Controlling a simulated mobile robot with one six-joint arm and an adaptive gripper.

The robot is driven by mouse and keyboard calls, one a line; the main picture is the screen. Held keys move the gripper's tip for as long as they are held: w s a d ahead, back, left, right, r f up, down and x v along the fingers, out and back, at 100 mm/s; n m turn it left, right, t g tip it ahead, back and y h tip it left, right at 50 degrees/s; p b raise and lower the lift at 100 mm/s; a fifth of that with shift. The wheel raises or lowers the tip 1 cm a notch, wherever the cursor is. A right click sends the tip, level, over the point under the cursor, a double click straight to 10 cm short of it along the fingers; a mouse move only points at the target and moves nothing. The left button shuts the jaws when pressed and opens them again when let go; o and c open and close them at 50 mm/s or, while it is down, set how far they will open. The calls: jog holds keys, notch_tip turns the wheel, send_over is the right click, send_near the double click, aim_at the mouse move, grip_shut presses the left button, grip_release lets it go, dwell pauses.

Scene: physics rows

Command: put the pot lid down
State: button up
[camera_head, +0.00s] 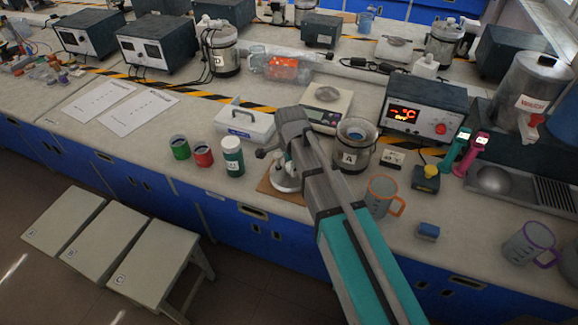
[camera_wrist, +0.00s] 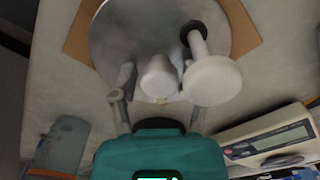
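The pot lid is a round silver disc (camera_wrist: 120,35) with a white knob (camera_wrist: 212,80) on a stem with a black collar. A short white cylinder (camera_wrist: 157,78) also stands up from it. The lid rests on a brown board (camera_wrist: 82,38); in the head view the lid (camera_head: 285,185) is partly hidden behind my arm, at the bench's front edge. My gripper (camera_wrist: 160,95) is just above the lid's near edge. Its fingers stand apart, with no clear contact on the white cylinder. The knob covers part of the right finger. My gripper also shows in the head view (camera_head: 284,166).
A green-and-white can (camera_head: 232,157), red can (camera_head: 203,155) and green can (camera_head: 180,148) stand left of the lid. A pot marked A (camera_head: 352,150) and an orange-handled mug (camera_head: 381,195) stand to the right. A scale (camera_head: 328,105) is behind. Stools stand below the bench.

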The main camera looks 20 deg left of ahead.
jog(key=shift+o, duration=0.4)
jog(key=shift+r, duration=0.15)
notch_tip(320, 180, up, 12)
jog(key=p, duration=1.2)
dwell(1.0)
jog(key=s+d+n, duration=0.3)
jog(key=d+n, duration=0.2)
jog(key=d, duration=1.3)
jog(key=s+d+n, duration=0.2)
jog(key=d+n, duration=0.3)
jog(key=d, duration=1.3)
jog(key=shift+s+d, duration=0.15)
jog(key=shift+s, duration=0.25)
